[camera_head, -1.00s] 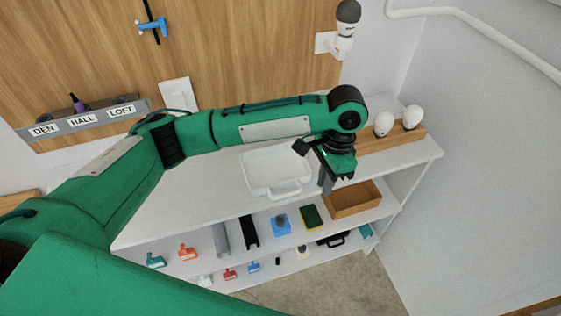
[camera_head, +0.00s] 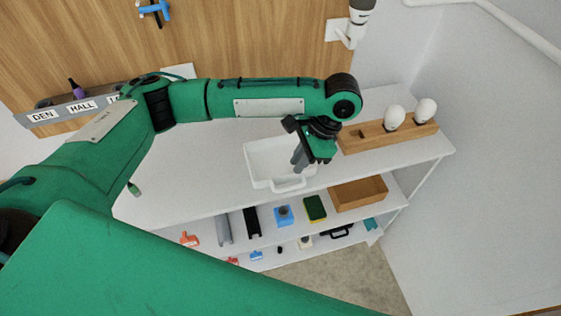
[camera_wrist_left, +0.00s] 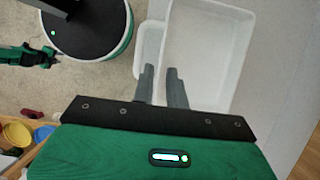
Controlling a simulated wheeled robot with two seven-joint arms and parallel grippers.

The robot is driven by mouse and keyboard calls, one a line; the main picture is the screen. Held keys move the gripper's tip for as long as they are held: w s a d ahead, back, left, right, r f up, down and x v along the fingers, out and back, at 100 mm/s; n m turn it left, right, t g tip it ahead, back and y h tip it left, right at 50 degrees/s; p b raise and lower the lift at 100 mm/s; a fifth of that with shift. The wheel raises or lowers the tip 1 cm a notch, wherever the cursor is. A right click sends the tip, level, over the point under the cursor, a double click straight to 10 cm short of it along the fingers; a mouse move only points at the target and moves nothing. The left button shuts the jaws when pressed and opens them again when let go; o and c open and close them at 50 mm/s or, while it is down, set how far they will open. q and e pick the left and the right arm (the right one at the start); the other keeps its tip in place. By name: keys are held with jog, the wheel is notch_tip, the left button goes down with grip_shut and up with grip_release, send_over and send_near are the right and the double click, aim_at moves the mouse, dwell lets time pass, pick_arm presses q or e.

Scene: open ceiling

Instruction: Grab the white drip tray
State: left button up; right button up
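The white drip tray (camera_head: 262,158) is a shallow rectangular tray with a loop handle (camera_head: 289,185) on its front side. It sits on the white top shelf. My left gripper (camera_head: 298,163) points down at the tray's right part in the head view. In the left wrist view, its two grey fingers (camera_wrist_left: 160,70) are apart, one on each side of the line of the wall between tray (camera_wrist_left: 210,45) and handle (camera_wrist_left: 150,42). I cannot tell if they touch it. A green and black part of mine, maybe the right gripper (camera_wrist_left: 50,57), shows small at the left wrist view's left edge.
A wooden block (camera_head: 365,137) with white bulbs stands right of the tray. Below are a brown open box (camera_head: 358,194), a green and yellow sponge (camera_head: 315,208) and a blue item (camera_head: 284,216). The top shelf (camera_head: 205,180) is mostly clear left of the tray.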

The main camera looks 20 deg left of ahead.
aim_at(286, 175)
pick_arm(q)
jog(key=shift+s+a+f, duration=0.15)
jog(key=shift+a+f, duration=0.05)
jog(key=shift+f, duration=0.25)
jog(key=p+x, duration=0.1)
jog(key=x, duration=0.3)
jog(key=shift+s+a+p, duration=0.1)
jog(key=shift+a+p, duration=0.25)
jog(key=shift+a, duration=0.1)
jog(key=shift+a+f, duration=0.1)
jog(key=shift+f, duration=0.35)
grip_shut()
jog(key=shift+r, duration=0.1)
